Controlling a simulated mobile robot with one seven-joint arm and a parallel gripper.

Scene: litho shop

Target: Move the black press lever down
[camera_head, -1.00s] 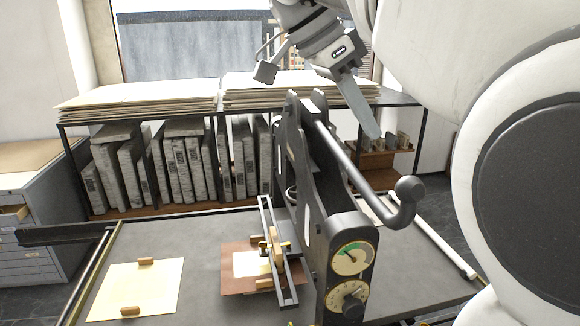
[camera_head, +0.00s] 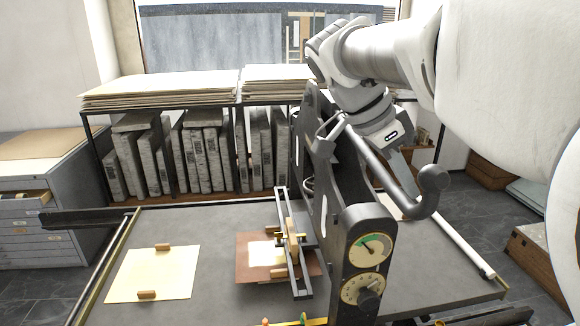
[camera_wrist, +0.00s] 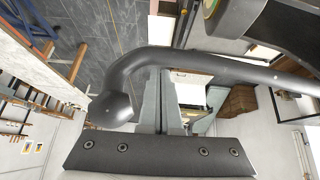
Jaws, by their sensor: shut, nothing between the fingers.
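The black press lever (camera_head: 378,165) is a round bar sloping down to the right from the top of the press, with a hooked end and knob (camera_head: 433,179). In the wrist view the lever (camera_wrist: 215,66) crosses the upper half, its knob (camera_wrist: 108,110) at left. My gripper (camera_head: 403,172) is shut and empty, pointing down beside the lever near its hooked end, partly hidden by the bar. In the wrist view my gripper's fingers (camera_wrist: 166,88) lie close to the bar, their tips partly hidden; I cannot tell whether they touch it.
The press frame (camera_head: 330,190) carries two dials (camera_head: 363,268). The press bed (camera_head: 217,225) holds a pale sheet (camera_head: 150,274) and a brown plate (camera_head: 252,270). Behind stand shelved stone slabs (camera_head: 200,150) under paper stacks (camera_head: 160,90). A grey cabinet (camera_head: 40,205) stands at left.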

